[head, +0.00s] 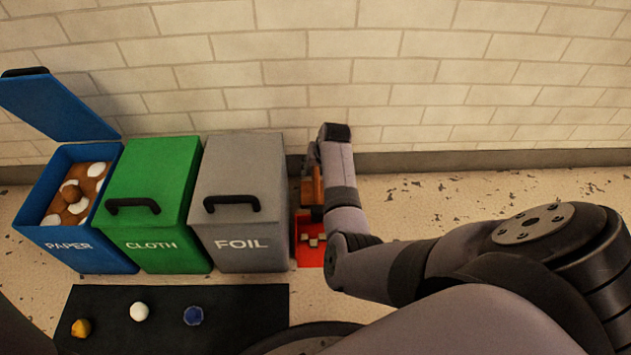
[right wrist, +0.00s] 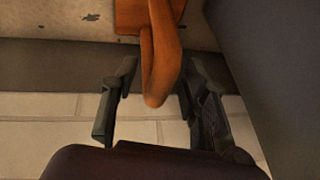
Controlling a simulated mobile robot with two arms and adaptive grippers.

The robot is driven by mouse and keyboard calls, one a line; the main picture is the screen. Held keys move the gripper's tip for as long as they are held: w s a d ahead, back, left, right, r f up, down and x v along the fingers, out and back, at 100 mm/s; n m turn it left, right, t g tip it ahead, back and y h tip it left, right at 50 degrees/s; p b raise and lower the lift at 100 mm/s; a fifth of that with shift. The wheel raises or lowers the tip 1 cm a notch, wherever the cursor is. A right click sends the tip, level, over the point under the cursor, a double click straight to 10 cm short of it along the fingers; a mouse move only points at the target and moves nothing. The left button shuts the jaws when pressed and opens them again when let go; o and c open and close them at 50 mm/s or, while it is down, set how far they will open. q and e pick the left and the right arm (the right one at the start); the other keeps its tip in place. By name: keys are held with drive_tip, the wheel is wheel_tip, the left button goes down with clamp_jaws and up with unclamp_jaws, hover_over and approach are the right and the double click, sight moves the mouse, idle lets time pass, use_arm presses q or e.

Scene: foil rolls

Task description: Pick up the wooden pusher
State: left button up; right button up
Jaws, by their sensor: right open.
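The wooden pusher (head: 318,186) is orange-brown and stands beside the grey foil bin, partly hidden by my right arm in the head view. In the right wrist view, its rounded looped handle (right wrist: 160,62) reaches down between the two fingers of my right gripper (right wrist: 159,75). The fingers are open, with a visible gap on the left side of the handle. On the right, the finger is close to the handle, and I cannot tell whether they touch. In the head view, my right gripper (head: 312,165) is at the pusher, mostly seen from behind. My left gripper is not in view.
The grey foil bin (head: 240,185) stands just left of the pusher, lid shut. The green cloth bin (head: 150,190) is shut; the blue paper bin (head: 75,250) is open. A red area (head: 310,258) holds small pale pieces. A black mat (head: 250,310) bears several crumpled balls. A brick wall (head: 450,75) is behind.

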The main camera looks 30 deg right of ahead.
clamp_jaws()
idle(0.6)
idle(0.6)
